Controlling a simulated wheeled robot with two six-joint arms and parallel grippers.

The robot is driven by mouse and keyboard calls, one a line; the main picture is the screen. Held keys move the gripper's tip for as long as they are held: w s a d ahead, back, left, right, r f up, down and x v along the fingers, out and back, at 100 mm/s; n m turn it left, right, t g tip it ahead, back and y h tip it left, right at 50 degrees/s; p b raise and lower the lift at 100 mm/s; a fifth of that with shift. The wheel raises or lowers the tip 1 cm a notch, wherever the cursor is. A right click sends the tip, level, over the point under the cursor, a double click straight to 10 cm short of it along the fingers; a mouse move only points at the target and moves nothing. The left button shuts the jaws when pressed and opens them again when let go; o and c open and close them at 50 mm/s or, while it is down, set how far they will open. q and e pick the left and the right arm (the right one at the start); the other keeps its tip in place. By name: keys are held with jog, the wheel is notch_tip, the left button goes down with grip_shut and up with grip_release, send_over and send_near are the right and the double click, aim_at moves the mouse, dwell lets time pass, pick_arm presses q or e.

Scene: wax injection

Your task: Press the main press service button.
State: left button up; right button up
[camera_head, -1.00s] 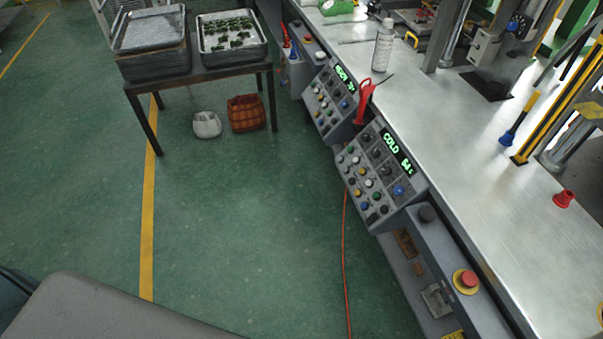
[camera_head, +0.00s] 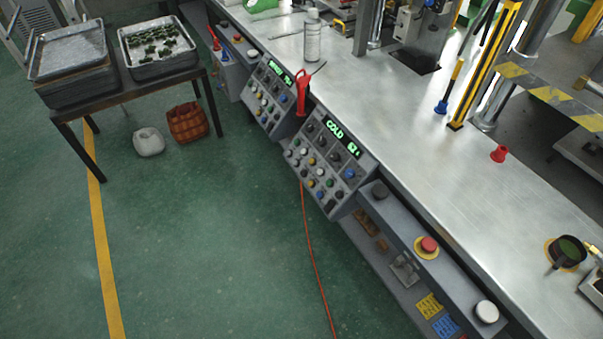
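A long steel press bench (camera_head: 440,160) runs from the top middle to the lower right. A near control panel (camera_head: 328,160) with a green "COLD" display carries several coloured buttons and knobs. A second similar panel (camera_head: 270,95) sits farther back. I cannot read which one is the service button. Neither of my grippers is in view.
A dark table (camera_head: 140,88) with metal trays stands at the upper left, with a brown basket (camera_head: 187,122) and a white container (camera_head: 148,142) near it. An orange cable (camera_head: 312,250) hangs to the floor. The green floor before the bench is clear.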

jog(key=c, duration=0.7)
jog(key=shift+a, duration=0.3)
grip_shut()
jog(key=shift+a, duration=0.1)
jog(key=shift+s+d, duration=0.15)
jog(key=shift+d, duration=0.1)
